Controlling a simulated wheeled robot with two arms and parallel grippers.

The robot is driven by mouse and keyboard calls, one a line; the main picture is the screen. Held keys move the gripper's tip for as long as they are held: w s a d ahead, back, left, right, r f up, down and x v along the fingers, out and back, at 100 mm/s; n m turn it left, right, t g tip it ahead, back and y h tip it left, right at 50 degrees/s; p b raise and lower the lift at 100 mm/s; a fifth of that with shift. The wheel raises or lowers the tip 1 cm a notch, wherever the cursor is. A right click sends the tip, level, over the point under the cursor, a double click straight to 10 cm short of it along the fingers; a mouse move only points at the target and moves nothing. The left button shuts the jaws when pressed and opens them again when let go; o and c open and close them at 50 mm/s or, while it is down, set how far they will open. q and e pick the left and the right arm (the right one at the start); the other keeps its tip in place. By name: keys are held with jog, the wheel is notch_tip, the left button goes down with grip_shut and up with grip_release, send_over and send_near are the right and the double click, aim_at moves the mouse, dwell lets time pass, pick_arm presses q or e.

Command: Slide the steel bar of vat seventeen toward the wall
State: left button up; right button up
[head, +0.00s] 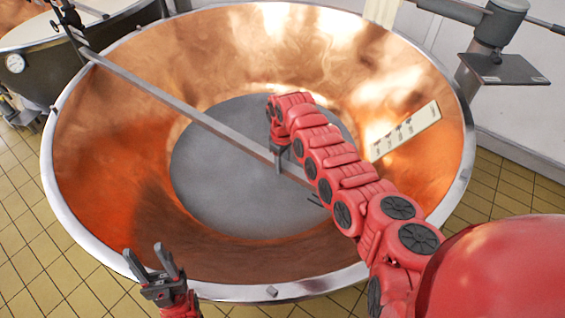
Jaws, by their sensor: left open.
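The copper vat (110,150) with a bright steel rim fills the middle of the head view. A long steel bar (165,98) runs across it from the upper left rim down to the right, where my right arm hides its far end. My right arm reaches over the vat from the right. My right gripper (279,158) points down at the bar, with a finger showing on its near side. Whether it is closed on the bar is hidden. My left gripper (162,268) is open and empty at the vat's near left rim, apart from the bar.
A second vat (40,68) with a round gauge (15,63) stands at the upper left. A pale marked strip (405,130) shows on the right inner wall of the copper vat. A grey bracket with a plate (503,69) juts in at upper right, before the pale wall (520,115). Yellow tiled floor (60,262) is clear.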

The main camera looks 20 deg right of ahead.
grip_shut()
dwell(1.0)
